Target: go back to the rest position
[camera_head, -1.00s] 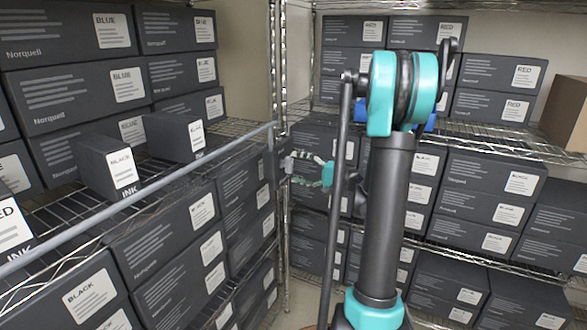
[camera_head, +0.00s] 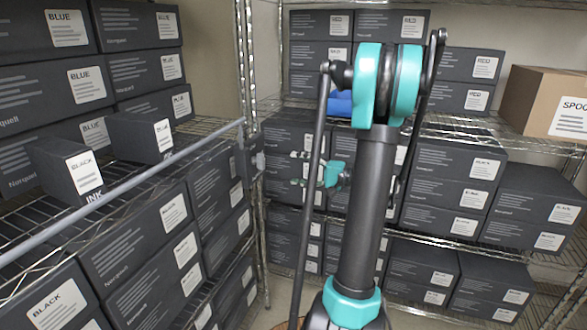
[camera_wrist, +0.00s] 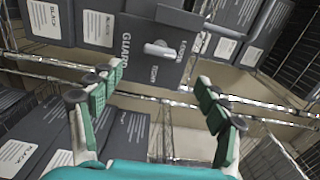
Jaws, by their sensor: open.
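My gripper (camera_head: 298,168) is open in the head view, left of my upright arm and in front of the shelves. In the wrist view my gripper (camera_wrist: 160,92) shows two green-padded fingers spread wide apart. Nothing is held between them. Beyond the fingers is a dark box marked GUARD (camera_wrist: 150,50), with a pale grey handle-like part on its face. The fingers appear apart from it.
More dark boxes (camera_head: 455,185) fill the back shelves. A brown carton (camera_head: 545,98) stands at right.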

